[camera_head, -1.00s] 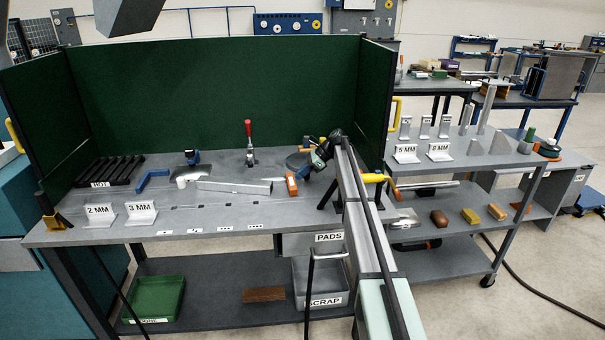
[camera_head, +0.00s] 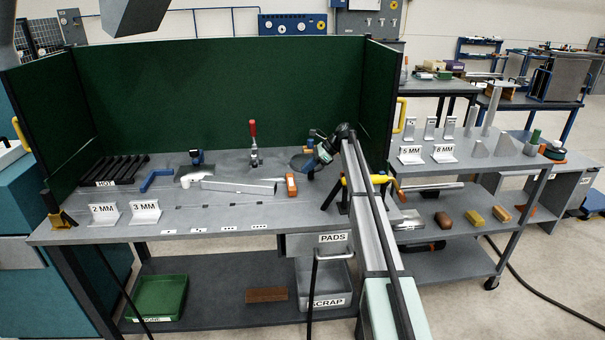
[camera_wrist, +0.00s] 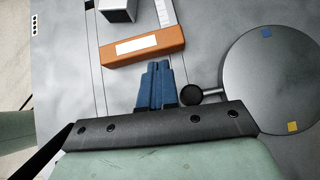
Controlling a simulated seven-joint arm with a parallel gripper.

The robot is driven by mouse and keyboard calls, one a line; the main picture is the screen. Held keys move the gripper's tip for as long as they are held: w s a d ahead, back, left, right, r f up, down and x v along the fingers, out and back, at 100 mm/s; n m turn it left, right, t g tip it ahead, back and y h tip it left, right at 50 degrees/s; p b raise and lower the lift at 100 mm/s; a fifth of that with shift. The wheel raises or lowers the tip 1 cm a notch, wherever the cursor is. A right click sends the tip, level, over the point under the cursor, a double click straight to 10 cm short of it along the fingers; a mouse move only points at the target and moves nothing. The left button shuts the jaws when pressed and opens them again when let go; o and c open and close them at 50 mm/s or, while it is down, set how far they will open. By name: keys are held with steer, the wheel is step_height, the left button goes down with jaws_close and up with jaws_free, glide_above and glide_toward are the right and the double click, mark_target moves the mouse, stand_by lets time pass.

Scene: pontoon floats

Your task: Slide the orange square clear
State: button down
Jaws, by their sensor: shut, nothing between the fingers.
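The orange square (camera_head: 291,185) lies on the grey bench, close to the right end of a steel tube (camera_head: 238,187). In the head view my gripper (camera_head: 311,173) is low over the bench, just right of the square.
A round grey disc (camera_wrist: 270,85) with a dark knob lies right of the fingers. A red-handled toggle clamp (camera_head: 253,145) stands behind the tube. Angle blocks marked 2 MM (camera_head: 103,213) and 3 MM (camera_head: 145,211) stand at the front left. Green screens (camera_head: 220,90) enclose the bench.

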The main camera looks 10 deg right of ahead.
steer(key=v, duration=0.6)
steer(key=c, duration=1.6)
jaws_free()
steer(key=shift+a, duration=0.45)
steer(key=o, duration=0.8)
steer(key=a+r, duration=0.1)
steer(key=a, duration=0.4)
steer(key=a+r+n, duration=0.1)
steer(key=a, duration=0.4)
steer(key=a+r+n+g, duration=0.1)
steer(key=a, duration=0.4)
steer(key=shift+a+r, duration=0.3)
steer(key=shift+r, duration=0.1)
steer(key=shift+o, duration=0.4)
steer(key=a+r+n+h, duration=0.1)
steer(key=a+r+h, duration=0.1)
steer(key=a, duration=0.6)
steer(key=shift+a, duration=0.25)
steer(key=w+d+m+h, duration=0.2)
steer(key=d+h, duration=0.5)
steer(key=d, duration=0.1)
steer(key=shift+w+f+t, duration=0.25)
steer(key=shift+w+t, duration=0.05)
steer(key=shift+w, duration=0.05)
